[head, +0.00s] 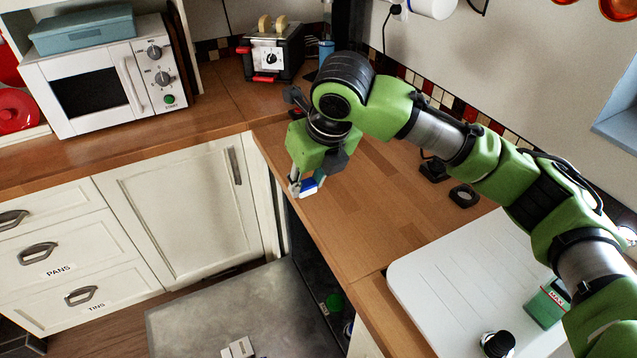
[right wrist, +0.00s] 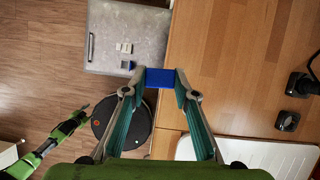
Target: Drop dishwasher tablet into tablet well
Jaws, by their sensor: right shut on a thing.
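My right gripper (head: 303,187) is shut on the dishwasher tablet (head: 308,184), a small blue and white block. In the right wrist view the blue tablet (right wrist: 160,77) sits between the fingertips of my right gripper (right wrist: 161,84). It is held in the air near the worktop's front edge. The open grey dishwasher door (head: 190,322) lies low in front. The tablet well (head: 238,348) is a small pale fitting on it, also visible in the right wrist view (right wrist: 124,47), apart from the tablet. My left gripper (right wrist: 82,114) shows small at the left there; its fingers are unclear.
A white board (head: 440,275) with a green box (head: 546,303) and a dark-and-white round item (head: 497,344) lies on the wooden worktop (head: 385,190). A toaster (head: 272,52) and a microwave (head: 105,78) stand behind. Space above the dishwasher door is clear.

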